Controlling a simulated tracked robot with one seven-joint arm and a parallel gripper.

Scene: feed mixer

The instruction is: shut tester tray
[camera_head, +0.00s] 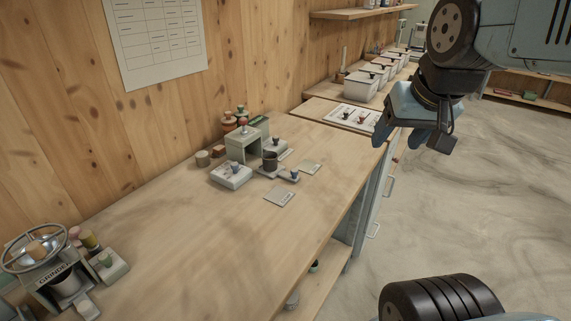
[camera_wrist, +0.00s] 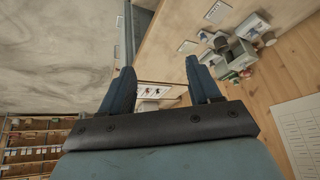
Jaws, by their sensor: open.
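A small grey-green device (camera_head: 243,147), seemingly the tester, stands on the wooden workbench near the wall. A flat tray-like part with a small blue knob (camera_head: 290,175) sticks out in front of it toward the bench's front edge; a dark cup (camera_head: 270,161) stands between them. I cannot tell for certain that this part is the tester's tray. The device also shows small and sideways in the wrist view (camera_wrist: 236,52). My gripper (camera_head: 409,138) is open and empty, high and well to the right of the device. Its two blue fingers are spread in the wrist view (camera_wrist: 160,67).
A white box with a knob (camera_head: 231,176) and flat cards (camera_head: 279,197) lie around the device. A grinder (camera_head: 62,278) stands at the bench's near left. A white panel with knobs (camera_head: 352,117) and lidded white bins (camera_head: 362,85) are farther back. The bench's near middle is clear.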

